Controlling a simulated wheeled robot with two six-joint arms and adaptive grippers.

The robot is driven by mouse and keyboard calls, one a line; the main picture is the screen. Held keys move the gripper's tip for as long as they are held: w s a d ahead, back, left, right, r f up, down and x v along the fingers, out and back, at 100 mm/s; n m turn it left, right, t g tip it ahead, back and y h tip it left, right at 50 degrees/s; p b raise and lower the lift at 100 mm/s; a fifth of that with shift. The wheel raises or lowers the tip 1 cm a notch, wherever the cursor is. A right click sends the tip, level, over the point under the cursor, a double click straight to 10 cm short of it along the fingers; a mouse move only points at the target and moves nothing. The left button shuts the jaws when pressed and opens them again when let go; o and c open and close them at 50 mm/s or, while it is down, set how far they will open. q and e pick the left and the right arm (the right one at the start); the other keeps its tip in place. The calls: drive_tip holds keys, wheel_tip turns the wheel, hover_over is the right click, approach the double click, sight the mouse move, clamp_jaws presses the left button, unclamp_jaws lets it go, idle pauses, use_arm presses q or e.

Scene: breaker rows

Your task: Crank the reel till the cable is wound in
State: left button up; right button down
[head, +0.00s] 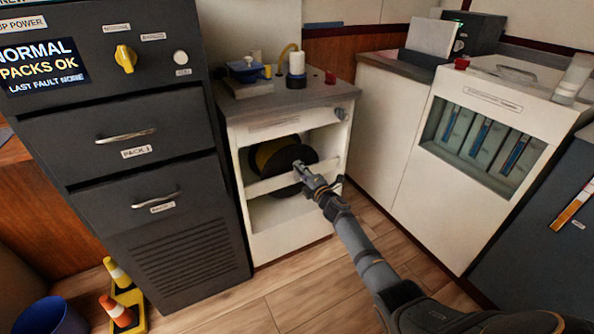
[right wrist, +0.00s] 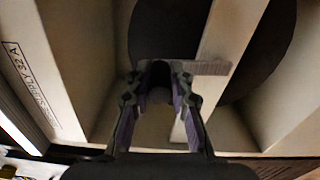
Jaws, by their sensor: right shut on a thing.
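The reel (head: 285,155) is a dark disc with a yellow part at its left, set in the upper opening of a white cabinet (head: 240,215). In the right wrist view, the dark reel (right wrist: 265,60) shows behind a pale bar (right wrist: 215,85). My right gripper (head: 312,184) is in front of the reel's lower right side, by the bar. In the right wrist view its fingers (right wrist: 160,85) close around a small part, which I take as the crank handle; they mostly hide it. The cable's free end cannot be made out. My left gripper is not in view.
A dark cabinet with drawers (head: 150,150) stands close at the left. The white cabinet's top holds a blue device (head: 246,70) and a white cylinder (head: 297,65). A white battery cabinet (head: 480,170) is at the right. Cones (head: 117,310) stand on the floor at the lower left.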

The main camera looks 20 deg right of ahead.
drive_tip(key=shift+d+m, duration=0.55)
drive_tip(key=shift+m, duration=0.15)
drive_tip(key=c, duration=1.2)
unclamp_jaws()
drive_tip(key=s, duration=0.8)
drive_tip(key=s+d, duration=0.1)
drive_tip(key=s, duration=0.3)
